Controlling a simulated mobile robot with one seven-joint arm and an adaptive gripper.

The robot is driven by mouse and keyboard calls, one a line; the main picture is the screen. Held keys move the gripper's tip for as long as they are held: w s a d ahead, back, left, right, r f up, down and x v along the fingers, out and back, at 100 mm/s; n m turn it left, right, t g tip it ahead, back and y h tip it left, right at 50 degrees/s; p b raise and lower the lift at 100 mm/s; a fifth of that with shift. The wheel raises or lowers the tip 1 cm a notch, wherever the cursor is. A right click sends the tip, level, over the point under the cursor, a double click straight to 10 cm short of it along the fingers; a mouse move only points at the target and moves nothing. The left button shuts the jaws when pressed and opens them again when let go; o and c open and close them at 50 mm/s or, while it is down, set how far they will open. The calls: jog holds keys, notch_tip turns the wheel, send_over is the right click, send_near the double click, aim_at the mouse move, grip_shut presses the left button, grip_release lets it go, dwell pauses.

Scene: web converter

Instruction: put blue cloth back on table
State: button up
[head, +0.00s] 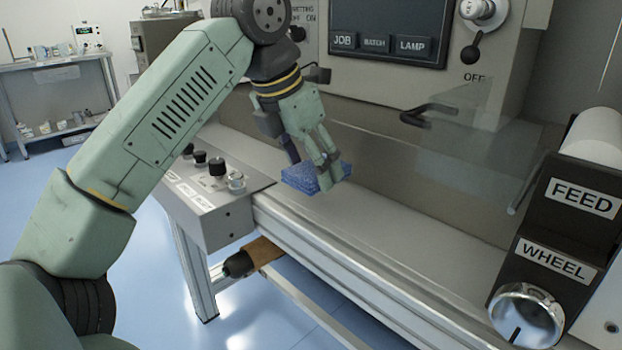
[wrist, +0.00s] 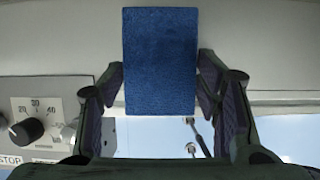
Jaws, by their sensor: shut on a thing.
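The blue cloth (head: 306,177) is a small folded rectangle held in my gripper (head: 312,168) in the head view. It is above the front edge of the grey machine ledge; whether it touches the ledge is hard to tell. In the wrist view the blue cloth (wrist: 160,62) stands between the two fingers of my gripper (wrist: 163,92), which are shut on it. A grey table (head: 62,62) with small items on it stands at the far left back of the room. It cannot be told whether this is the table meant.
A control box with knobs (head: 205,194) is just left of the cloth. A clear guard panel (head: 450,150) and a handle (head: 425,115) are to the right. The FEED and WHEEL unit (head: 560,220) stands at the far right. The ledge (head: 400,235) is bare in the middle.

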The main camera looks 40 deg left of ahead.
aim_at(307, 171)
jog(key=shift+w+f, duration=0.2)
jog(key=shift+f, duration=1.6)
jog(key=shift+f, duration=0.2)
jog(key=o, duration=1)
jog(key=shift+o, duration=0.2)
jog(key=shift+r, duration=0.15)
jog(key=shift+r, duration=0.2)
jog(key=v, duration=1.1)
jog(key=shift+s+r+p, duration=0.2)
jog(key=shift+r+p, duration=0.1)
jog(key=shift+r, duration=0.05)
